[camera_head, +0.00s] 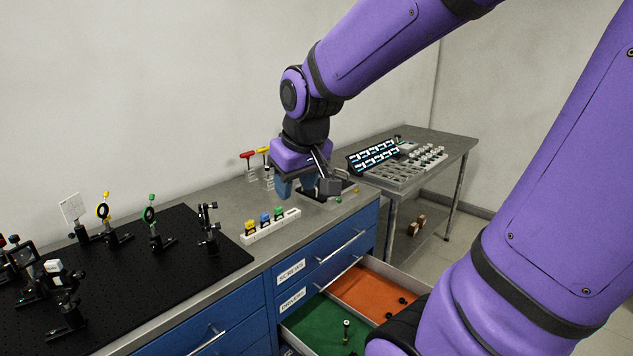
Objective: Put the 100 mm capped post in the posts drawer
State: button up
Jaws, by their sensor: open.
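Small dark pieces (403,300) lie in the orange section. My gripper (307,188) is open, pointing down over the far right part of the bench, well apart from the drawer. Small items under and beside it are partly hidden, and I cannot tell whether a post is among them.
A black breadboard (180,258) with several optic mounts fills the left bench. A white rack (271,226) with coloured pieces stands right of it. A side table (445,143) holds a grey tray (390,174) and a dark display (372,157). My arm hides the drawer's near right part.

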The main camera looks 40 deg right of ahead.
jog(key=s+a+r, duration=0.2)
jog(key=s, duration=0.3)
jog(key=s+a+r+t, duration=0.1)
jog(key=s+a+r, duration=0.2)
jog(key=s, duration=0.3)
jog(key=shift+s+r+n+y, duration=0.15)
jog(key=shift+r+n+y, duration=0.05)
jog(key=shift+n+y, duration=0.2)
